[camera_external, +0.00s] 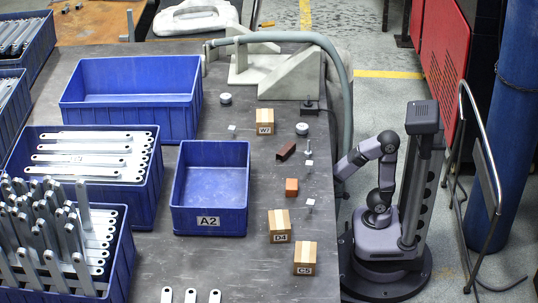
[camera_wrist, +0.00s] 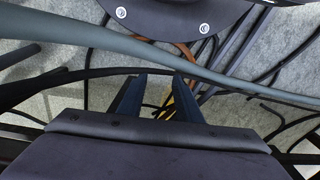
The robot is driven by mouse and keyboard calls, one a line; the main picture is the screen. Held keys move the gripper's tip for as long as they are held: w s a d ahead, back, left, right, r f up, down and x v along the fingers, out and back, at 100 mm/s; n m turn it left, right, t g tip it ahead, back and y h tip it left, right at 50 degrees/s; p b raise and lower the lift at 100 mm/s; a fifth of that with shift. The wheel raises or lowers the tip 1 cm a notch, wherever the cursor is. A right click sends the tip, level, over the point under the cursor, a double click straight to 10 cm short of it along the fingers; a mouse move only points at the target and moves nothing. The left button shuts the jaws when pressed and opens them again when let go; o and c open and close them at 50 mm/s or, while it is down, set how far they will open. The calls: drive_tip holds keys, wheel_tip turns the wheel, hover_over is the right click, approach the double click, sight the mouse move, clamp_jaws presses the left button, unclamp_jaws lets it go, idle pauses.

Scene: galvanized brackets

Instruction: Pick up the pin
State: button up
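Several small pale, pin-like pieces are on the dark table in the external view, too small to identify firmly. One thin upright piece (camera_external: 308,149) is near the table's right edge, right of a dark brown block. Another pale piece (camera_external: 309,203) is lower, right of the orange-brown block. My gripper (camera_wrist: 156,88) is open in the wrist view, with two dark fingers apart and nothing between them. That view shows floor, a hose and cables, and no pin. In the external view my arm is folded at the table's right edge, and its fingers cannot be made out.
Wooden blocks W7 (camera_external: 265,121), D4 (camera_external: 280,226) and C5 (camera_external: 305,258), a brown block (camera_external: 286,151) and an orange-brown block (camera_external: 291,187) stand on the table. Blue bin A2 (camera_external: 209,221) is empty. A grey hose (camera_external: 335,58) curves over the back right edge.

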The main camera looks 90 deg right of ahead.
drive_tip(key=shift+o, duration=0.8)
